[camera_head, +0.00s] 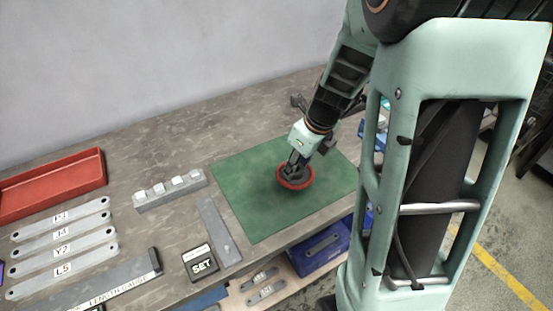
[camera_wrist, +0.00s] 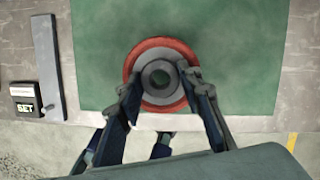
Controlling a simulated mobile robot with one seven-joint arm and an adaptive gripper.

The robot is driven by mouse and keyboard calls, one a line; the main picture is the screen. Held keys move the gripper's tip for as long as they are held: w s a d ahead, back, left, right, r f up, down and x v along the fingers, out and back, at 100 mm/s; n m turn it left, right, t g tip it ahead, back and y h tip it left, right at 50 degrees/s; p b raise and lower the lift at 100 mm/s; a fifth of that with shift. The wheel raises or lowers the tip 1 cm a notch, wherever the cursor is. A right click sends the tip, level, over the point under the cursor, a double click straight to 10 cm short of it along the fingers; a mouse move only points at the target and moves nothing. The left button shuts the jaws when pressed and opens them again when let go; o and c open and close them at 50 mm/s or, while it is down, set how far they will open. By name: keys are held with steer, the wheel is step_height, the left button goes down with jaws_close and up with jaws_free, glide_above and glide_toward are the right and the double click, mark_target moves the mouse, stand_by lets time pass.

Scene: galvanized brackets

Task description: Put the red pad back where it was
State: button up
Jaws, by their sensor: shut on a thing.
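The red pad (camera_head: 297,183) is a round red disc with a grey hub on top. It is over the green mat (camera_head: 245,213) on the bench; I cannot tell whether it touches the mat. My gripper (camera_head: 294,167) points down at it and is shut on its hub. In the wrist view, the red pad (camera_wrist: 134,67) shows as a red ring around a grey disc with a hole. The two fingers of my gripper (camera_wrist: 160,88) lie on either side of the hub. The mat (camera_wrist: 235,60) surrounds the pad there.
Left of the mat lie a flat grey bar (camera_head: 218,231), a black SET box (camera_head: 200,263) and a grey block with several pale knobs (camera_head: 170,192). Labelled brackets (camera_head: 60,219), a red tray (camera_head: 50,184) and a length gauge (camera_head: 115,287) are farther left. A blue bin (camera_head: 318,248) is below the front edge.

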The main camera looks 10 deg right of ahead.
steer(key=a+f, duration=0.1)
steer(key=w+f, duration=0.1)
steer(key=a+f, duration=0.1)
steer(key=f, duration=0.1)
steer(key=shift+w+a+f, duration=0.1)
steer(key=shift+w+a, duration=0.25)
steer(key=shift+s+b+x, duration=0.2)
steer(key=shift+b+x, duration=0.4)
steer(key=shift+x, duration=1.05)
steer(key=shift+d+f, duration=0.1)
steer(key=shift+f, duration=0.15)
steer(key=o, duration=1.1)
